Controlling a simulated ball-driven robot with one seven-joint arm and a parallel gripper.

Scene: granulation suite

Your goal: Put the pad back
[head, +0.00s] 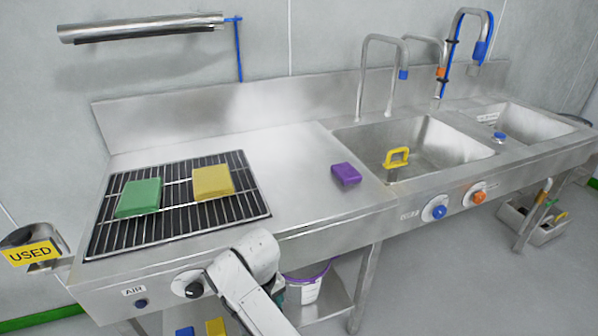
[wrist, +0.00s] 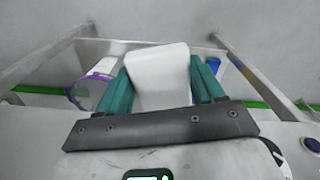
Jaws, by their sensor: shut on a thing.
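In the wrist view my gripper (wrist: 161,68) has its two teal fingers shut on a white pad (wrist: 158,85), which sticks out past the fingertips. In the head view my arm reaches down in front of the bench, and the held pad is hidden. A green pad (head: 139,198) and a yellow pad (head: 212,182) lie apart on the black wire rack (head: 172,223) set in the left of the bench. A purple pad (head: 346,174) lies on the bare steel between the rack and the sink.
A purple-rimmed bucket (head: 303,285) stands under the bench. Blue and yellow pieces show low down. A "USED" holder (head: 34,254) is at the left end.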

